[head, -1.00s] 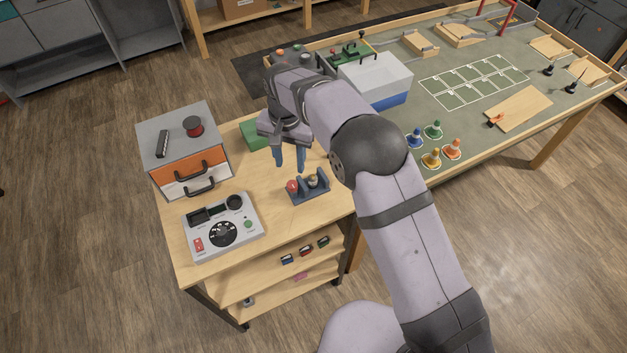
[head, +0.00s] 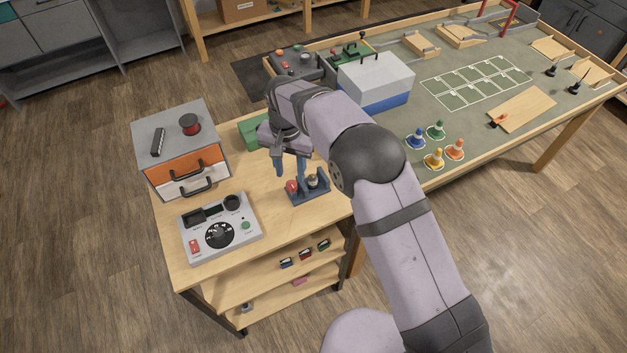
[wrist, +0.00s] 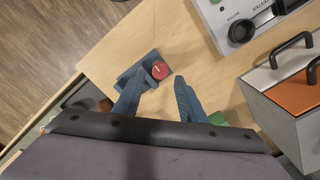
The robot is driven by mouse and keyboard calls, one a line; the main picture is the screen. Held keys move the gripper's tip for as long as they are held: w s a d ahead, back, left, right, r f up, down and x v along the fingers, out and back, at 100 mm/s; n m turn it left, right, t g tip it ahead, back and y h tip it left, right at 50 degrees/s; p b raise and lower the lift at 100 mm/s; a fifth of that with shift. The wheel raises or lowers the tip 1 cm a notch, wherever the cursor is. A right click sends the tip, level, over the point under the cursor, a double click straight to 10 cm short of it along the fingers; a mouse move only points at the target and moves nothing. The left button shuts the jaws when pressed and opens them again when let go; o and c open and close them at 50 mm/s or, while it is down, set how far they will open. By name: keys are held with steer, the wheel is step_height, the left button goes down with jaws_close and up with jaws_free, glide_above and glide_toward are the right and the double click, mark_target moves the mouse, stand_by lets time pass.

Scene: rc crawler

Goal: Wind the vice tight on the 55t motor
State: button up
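The small dark blue vice (head: 318,192) stands on the wooden bench top, with a round red knob (head: 292,186) at its left end. A small silvery piece, likely the 55t motor (head: 312,180), sits between its jaws. My gripper (head: 290,171) points down just above the knob end, its blue fingers apart and empty. In the wrist view, the vice (wrist: 140,70) lies partly behind the left finger, and the red knob (wrist: 160,69) shows just ahead of the gap between the fingertips (wrist: 161,79). The motor is hidden there. Contact with the knob cannot be told.
A grey control box with dials (head: 221,228) is left of the vice. A drawer cabinet (head: 181,150) stands behind it, and a green block (head: 254,132) lies at the back. Coloured parts lie on the shelf below. A large track table (head: 440,120) adjoins at right.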

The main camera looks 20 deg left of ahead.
mark_target(291, 184)
steer(key=shift+f, duration=0.2)
steer(key=shift+f+b, duration=1.15)
steer(key=shift+f, duration=0.8)
steer(key=shift+c, duration=0.7)
steer(key=c, duration=0.8)
steer(key=shift+m+p, duration=0.3)
steer(key=shift+m, duration=1.2)
steer(key=shift+m, duration=1.5)
